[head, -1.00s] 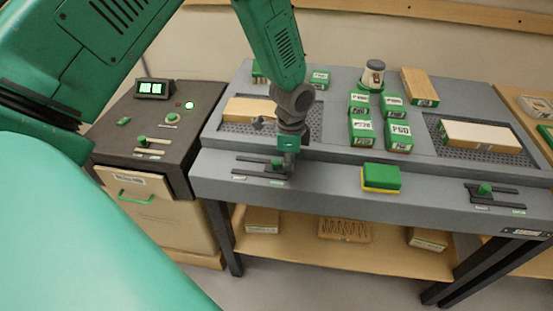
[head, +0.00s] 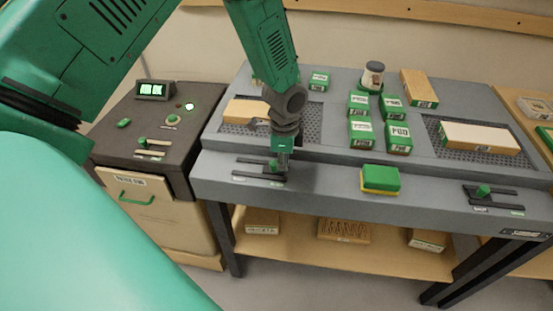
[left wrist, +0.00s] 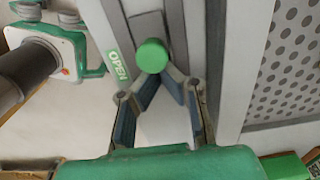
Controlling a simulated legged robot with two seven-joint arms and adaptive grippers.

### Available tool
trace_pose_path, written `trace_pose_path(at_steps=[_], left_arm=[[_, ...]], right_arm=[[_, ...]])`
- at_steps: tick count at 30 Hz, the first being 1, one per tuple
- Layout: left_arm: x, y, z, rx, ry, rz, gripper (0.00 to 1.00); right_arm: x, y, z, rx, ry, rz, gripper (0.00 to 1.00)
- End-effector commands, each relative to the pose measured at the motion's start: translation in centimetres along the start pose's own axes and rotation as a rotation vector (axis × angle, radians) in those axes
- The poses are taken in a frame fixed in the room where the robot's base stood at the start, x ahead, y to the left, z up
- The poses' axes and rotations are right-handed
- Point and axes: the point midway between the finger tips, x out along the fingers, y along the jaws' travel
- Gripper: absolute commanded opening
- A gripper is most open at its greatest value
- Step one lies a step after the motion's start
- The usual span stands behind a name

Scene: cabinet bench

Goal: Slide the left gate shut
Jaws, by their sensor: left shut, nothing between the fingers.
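The left gate's green knob (head: 274,167) sits on a dark slide track (head: 252,168) at the bench's front left, toward the right end of the track. My left gripper (head: 282,176) is shut and empty, pointing down just right of the knob. In the left wrist view the round green knob (left wrist: 151,55) is just beyond my fingertips (left wrist: 166,76), beside a green OPEN label (left wrist: 117,67). The fingers are not around the knob; whether they touch it I cannot tell. My right gripper is not in view.
A green and yellow sponge-like block (head: 380,180) lies right of the gripper. A second slider with a green knob (head: 482,190) is at the front right. Several green boxes (head: 361,133) stand behind. A dark control cabinet (head: 155,140) stands left.

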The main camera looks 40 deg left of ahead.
Motion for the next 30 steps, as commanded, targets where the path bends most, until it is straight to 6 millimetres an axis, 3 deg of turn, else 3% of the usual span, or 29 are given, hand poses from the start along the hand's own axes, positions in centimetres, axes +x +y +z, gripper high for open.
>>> trace_pose_path(at_steps=[30], left_arm=[[0.0, 0.0, 4.2, -0.001, -0.001, 0.001, 0.00]], right_arm=[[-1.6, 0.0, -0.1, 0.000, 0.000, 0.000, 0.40]])
